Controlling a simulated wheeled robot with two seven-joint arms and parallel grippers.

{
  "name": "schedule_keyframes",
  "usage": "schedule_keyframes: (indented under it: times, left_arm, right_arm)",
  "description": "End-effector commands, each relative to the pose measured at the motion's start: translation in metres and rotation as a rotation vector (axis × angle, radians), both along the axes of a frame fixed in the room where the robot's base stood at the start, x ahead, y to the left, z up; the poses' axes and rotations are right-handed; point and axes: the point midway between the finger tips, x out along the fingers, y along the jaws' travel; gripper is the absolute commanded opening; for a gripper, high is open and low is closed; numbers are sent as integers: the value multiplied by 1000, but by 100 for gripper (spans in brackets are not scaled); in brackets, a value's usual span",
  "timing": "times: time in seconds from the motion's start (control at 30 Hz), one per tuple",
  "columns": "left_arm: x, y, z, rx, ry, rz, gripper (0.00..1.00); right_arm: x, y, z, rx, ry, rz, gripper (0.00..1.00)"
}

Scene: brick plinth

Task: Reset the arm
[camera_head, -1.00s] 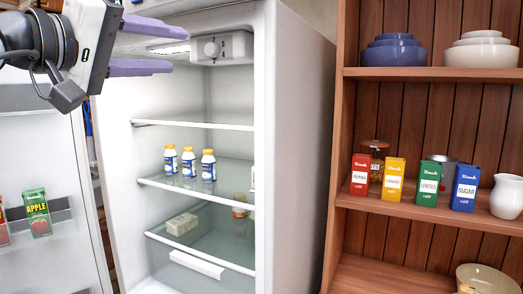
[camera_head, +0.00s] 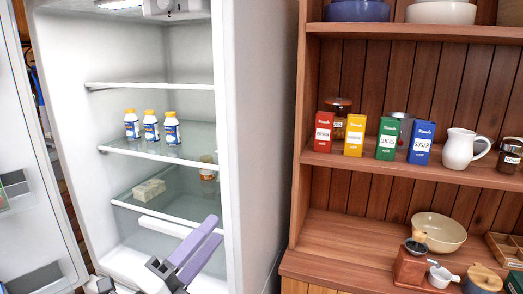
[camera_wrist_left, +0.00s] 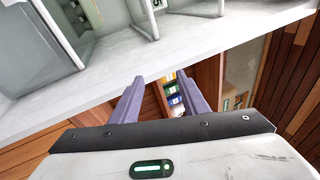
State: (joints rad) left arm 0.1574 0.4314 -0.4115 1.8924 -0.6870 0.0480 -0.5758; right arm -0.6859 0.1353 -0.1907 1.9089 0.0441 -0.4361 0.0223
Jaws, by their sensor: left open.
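My left gripper (camera_head: 213,230) shows at the bottom of the head view, in front of the lower part of the open fridge (camera_head: 262,130). Its two purple fingers are apart with nothing between them, and they point up and to the right. In the left wrist view the same gripper (camera_wrist_left: 160,80) is also open and empty, with a white edge and a distant wooden shelf beyond its fingers. My right gripper is not in view.
The fridge door (camera_head: 25,170) stands open at the left. Several white bottles (camera_head: 151,126) stand on a fridge shelf. A wooden cupboard (camera_head: 345,222) at the right holds boxes, a white jug (camera_head: 461,150), a bowl (camera_head: 440,233) and a coffee grinder (camera_head: 411,262).

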Motion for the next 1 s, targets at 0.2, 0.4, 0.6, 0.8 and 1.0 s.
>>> schedule_keyframes:
  times: [0.2, 0.4, 0.6, 0.8, 1.0]
  left_arm:
    - [-46, 40, -163, -549, 620, 147, 41]
    - [-132, 59, -288, -969, 1057, 350, 41]
    - [-224, 64, -365, -1281, 1343, 559, 41]
    - [-267, 64, -391, -1414, 1450, 660, 41]
    - [-270, 64, -393, -1424, 1459, 669, 41]
  right_arm:
    - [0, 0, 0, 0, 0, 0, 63]
    - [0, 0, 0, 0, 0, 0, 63]
    - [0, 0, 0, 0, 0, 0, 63]
    - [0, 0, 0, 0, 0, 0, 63]
    - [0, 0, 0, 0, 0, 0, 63]
